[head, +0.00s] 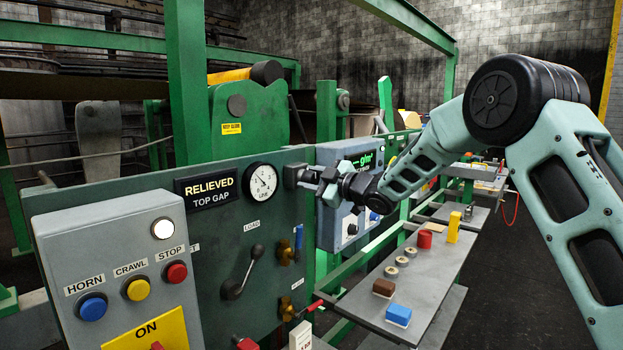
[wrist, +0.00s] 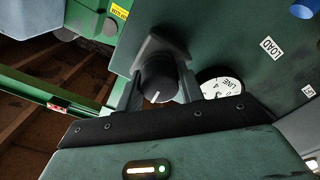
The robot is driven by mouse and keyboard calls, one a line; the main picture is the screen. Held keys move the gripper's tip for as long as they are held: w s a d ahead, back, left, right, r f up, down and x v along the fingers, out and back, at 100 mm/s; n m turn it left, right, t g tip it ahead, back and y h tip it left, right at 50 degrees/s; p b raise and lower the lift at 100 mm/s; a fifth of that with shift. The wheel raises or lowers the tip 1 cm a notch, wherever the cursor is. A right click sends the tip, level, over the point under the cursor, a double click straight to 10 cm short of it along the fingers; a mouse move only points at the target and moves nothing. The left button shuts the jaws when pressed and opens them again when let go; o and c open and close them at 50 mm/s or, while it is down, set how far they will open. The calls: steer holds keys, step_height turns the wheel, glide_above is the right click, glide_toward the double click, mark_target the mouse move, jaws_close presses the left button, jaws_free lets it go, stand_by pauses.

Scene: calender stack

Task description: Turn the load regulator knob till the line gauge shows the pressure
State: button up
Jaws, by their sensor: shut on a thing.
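The load regulator knob (wrist: 158,82) is a dark round knob with a white pointer line, on a square mount on the green panel. My gripper (head: 306,178) is at this knob, and the wrist view shows its two fingers closed on either side of it. In the head view the gripper mostly hides the knob. The line gauge (head: 262,184), a white dial with a dark needle, is just left of the gripper; its exact reading is too small to tell. The wrist view shows part of the gauge (wrist: 222,84), the rest hidden by my gripper.
A black sign (head: 208,188) reads RELIEVED, TOP GAP. A black lever (head: 243,275) is below the LOAD label. A grey button box (head: 115,270) stands front left. A grey shelf (head: 425,285) with blocks and rings runs below my arm. A screen box (head: 345,205) is behind the gripper.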

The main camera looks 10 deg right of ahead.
steer(key=m+p, duration=0.1)
steer(key=m, duration=0.3)
steer(key=shift+d+m+p, duration=0.15)
steer(key=shift+m+p, duration=0.15)
steer(key=m+p, duration=0.1)
steer(key=m, duration=0.3)
steer(key=shift+p, duration=0.35)
steer(key=shift+f+m, duration=0.15)
steer(key=shift+m, duration=0.15)
steer(key=o, duration=1)
steer(key=b+v, duration=0.5)
steer(key=v, duration=1.2)
steer(key=shift+s, duration=0.15)
